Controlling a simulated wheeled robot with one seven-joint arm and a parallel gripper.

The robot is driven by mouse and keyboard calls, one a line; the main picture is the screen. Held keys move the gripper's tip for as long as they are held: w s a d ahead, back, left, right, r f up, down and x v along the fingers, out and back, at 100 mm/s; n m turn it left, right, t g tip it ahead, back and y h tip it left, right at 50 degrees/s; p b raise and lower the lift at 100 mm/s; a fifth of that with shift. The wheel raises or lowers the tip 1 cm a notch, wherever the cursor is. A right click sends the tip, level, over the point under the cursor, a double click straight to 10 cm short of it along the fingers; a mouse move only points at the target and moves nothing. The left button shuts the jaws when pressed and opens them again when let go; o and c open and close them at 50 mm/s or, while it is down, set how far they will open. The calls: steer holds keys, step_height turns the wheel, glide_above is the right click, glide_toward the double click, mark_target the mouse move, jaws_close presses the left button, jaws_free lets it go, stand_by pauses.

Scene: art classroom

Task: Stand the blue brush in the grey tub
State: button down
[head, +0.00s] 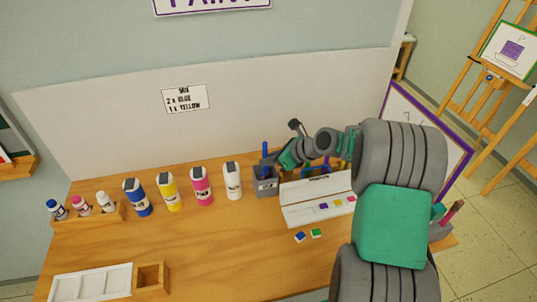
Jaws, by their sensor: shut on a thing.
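The grey tub (267,189) stands on the wooden table, just right of the white bottle and against the left end of a white case. My gripper (268,160) is directly above the tub, reaching in from the right. It is shut on the blue brush (265,146), whose blue shows above the fingers. More blue shows below the fingers at the tub's mouth, so the brush looks about upright. The tub's wall hides the lower end, and I cannot tell whether it touches the bottom.
A white case (310,212) with coloured squares is right of the tub, partly under my arm. Blue, yellow (169,192), pink and white (232,181) bottles stand to the left. Two small blocks (308,235) lie in front. The table's front middle is clear.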

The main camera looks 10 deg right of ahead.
steer(key=shift+f, duration=0.5)
steer(key=c, duration=1.4)
jaws_free()
steer(key=shift+o, duration=0.2)
steer(key=shift+d, duration=0.1)
steer(key=v, duration=0.7)
steer(key=shift+s+r+b, duration=0.25)
steer(key=shift+b, duration=0.05)
steer(key=shift+d, duration=0.15)
